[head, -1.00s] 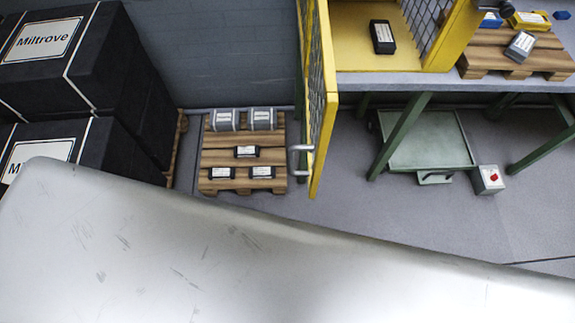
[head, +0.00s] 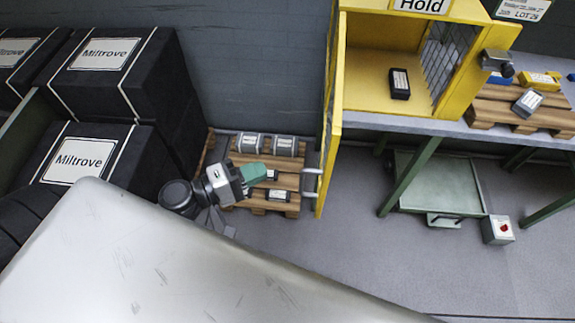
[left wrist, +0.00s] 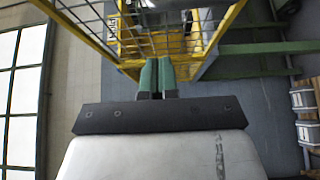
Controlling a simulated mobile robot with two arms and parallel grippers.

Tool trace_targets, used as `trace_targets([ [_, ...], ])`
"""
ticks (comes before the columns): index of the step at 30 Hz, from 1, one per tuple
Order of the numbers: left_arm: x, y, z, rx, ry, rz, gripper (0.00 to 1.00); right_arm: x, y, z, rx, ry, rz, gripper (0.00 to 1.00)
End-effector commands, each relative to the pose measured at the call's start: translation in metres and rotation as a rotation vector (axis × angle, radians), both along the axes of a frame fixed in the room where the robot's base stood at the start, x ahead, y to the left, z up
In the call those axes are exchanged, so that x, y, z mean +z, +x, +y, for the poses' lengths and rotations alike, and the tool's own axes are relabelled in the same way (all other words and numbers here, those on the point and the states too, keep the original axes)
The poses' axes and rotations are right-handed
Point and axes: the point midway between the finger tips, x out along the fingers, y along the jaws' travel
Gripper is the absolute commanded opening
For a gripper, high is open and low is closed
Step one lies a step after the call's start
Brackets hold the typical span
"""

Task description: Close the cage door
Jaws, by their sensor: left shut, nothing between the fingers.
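The yellow cage (head: 375,95) stands on a grey bench, with a dark labelled box (head: 400,84) on its floor. Its cage door (head: 331,130) is open, swung out toward me and seen nearly edge-on. The door's pale handle (head: 312,172) is on its left face, near the lower end. My left gripper (head: 262,172) is shut and empty, left of the handle and apart from it in the picture. In the left wrist view, its green fingers (left wrist: 157,75) are together, with yellow framing and mesh (left wrist: 85,28) beyond them. My right gripper is not in view.
A wooden pallet (head: 235,158) with grey boxes lies on the floor behind my left gripper. Black Miltrove crates (head: 110,92) are stacked at left. A small pallet (head: 475,112) with boxes stands on the bench right of the cage. A green cart (head: 438,185) is under the bench.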

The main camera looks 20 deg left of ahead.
Motion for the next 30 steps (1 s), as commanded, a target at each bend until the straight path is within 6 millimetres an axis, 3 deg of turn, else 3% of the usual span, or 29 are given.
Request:
trace_targets([
  [1, 0.006, 0.009, -0.008, -0.002, -0.001, -0.003, 0.00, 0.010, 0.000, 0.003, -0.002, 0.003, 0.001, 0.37],
  [5, 0.005, 0.026, -0.026, 0.000, -0.001, 0.000, 0.00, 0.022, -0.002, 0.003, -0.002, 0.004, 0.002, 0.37],
  [12, 0.002, 0.025, -0.056, 0.001, -0.001, 0.001, 0.00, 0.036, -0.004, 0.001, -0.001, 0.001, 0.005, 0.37],
  [30, -0.001, 0.026, -0.067, 0.007, 0.000, 0.000, 0.00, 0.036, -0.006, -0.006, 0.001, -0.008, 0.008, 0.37],
])
